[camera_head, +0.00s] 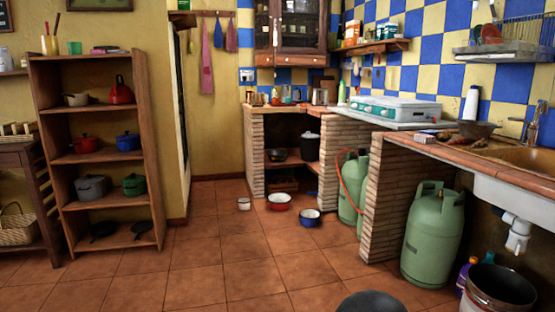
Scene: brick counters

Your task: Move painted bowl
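Several small vessels stand on the tiled floor in front of the brick counter. One is a red bowl (279,202) with a pale inside. To its right is a blue bowl (310,218) with a pale inside. To its left is a small white cup or bowl (244,204). A dark bowl (478,129) sits on the right counter near the sink. I cannot tell for certain which one is the painted bowl. My gripper is not in view.
Green gas cylinders (432,235) stand by the right counter. A dark bucket (499,287) is at lower right. A wooden shelf (103,158) with pots stands at left. A dark rounded shape (371,302) cuts the bottom edge. The middle floor is clear.

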